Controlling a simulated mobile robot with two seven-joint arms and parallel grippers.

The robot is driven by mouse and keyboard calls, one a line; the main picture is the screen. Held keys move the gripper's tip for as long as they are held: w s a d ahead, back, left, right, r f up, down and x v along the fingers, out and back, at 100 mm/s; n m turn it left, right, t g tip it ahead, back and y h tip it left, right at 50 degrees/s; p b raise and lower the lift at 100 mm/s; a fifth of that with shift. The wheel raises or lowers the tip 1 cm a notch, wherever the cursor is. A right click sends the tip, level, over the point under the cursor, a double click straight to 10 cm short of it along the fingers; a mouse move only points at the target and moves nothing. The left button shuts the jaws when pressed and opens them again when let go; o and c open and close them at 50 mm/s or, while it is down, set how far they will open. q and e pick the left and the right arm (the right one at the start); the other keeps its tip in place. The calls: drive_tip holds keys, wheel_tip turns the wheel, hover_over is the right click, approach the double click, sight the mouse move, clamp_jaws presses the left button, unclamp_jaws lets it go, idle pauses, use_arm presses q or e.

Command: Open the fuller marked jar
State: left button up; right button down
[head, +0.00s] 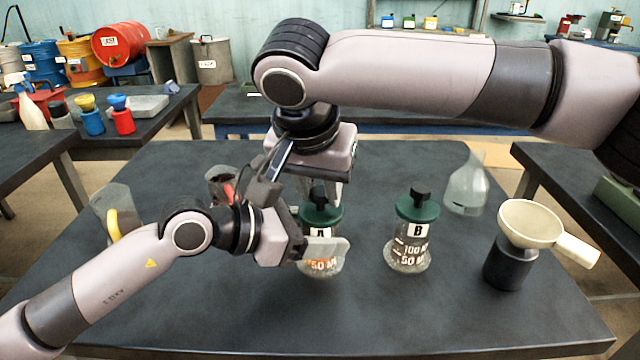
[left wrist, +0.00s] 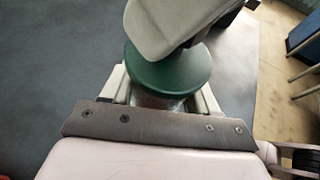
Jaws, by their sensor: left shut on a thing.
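Jar A (head: 322,217) is clear, with a green lid and dark knob, and stands upright on the dark table. An orange-brown tint shows low in it near its 50 mark, partly hidden by my left gripper (head: 326,243). That gripper is shut around the jar's body from the left. In the left wrist view the jar's green lid (left wrist: 168,72) sits between its fingers. My right gripper (head: 328,190) points down at jar A's knob; its fingertips are partly hidden, so its grip is unclear. Jar B (head: 408,232), similar and green-lidded, stands to the right; its contents look clear.
A glass flask (head: 465,186) stands behind jar B. A cream funnel (head: 530,222) sits on a black container (head: 508,264) at right. A clear vessel with a yellow part (head: 113,212) stands at left. The table front (head: 420,315) is clear.

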sight(320, 192)
drive_tip(key=shift+r, duration=0.15)
idle(0.8)
drive_tip(key=shift+r, duration=1)
drive_tip(key=shift+r, duration=2.05)
use_arm(q)
drive_tip(key=o, duration=1.6)
